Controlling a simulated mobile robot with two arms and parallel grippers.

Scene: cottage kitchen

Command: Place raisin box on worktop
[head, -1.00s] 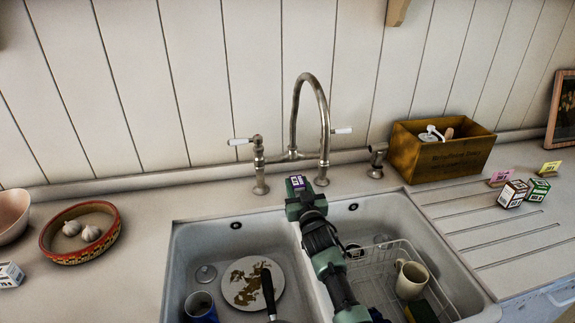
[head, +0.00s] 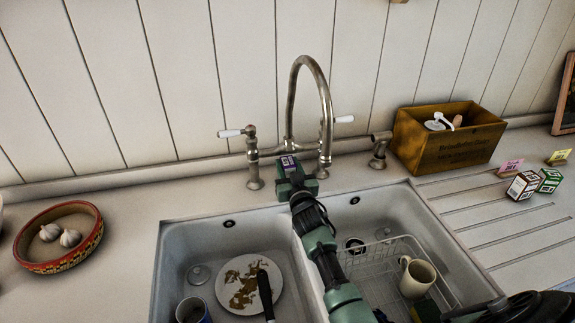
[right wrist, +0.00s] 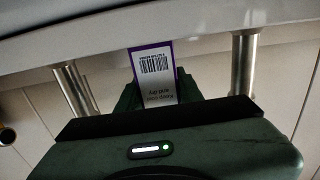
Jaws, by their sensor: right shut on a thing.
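My right gripper (head: 290,178) is shut on a small white box with purple edges (head: 288,162), which I take to be the raisin box. In the head view they are at the sink's back rim, between the two tap legs. I cannot tell whether the box touches the worktop (head: 130,225). My left gripper is out of view.
The bridge tap (head: 325,100) stands around my right gripper. The double sink (head: 165,260) holds a dirty plate (head: 236,300), a mug (head: 418,278) and a wire rack. A garlic bowl (head: 70,262) is left; a wooden crate (head: 445,150) and two small boxes (head: 522,186) are right.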

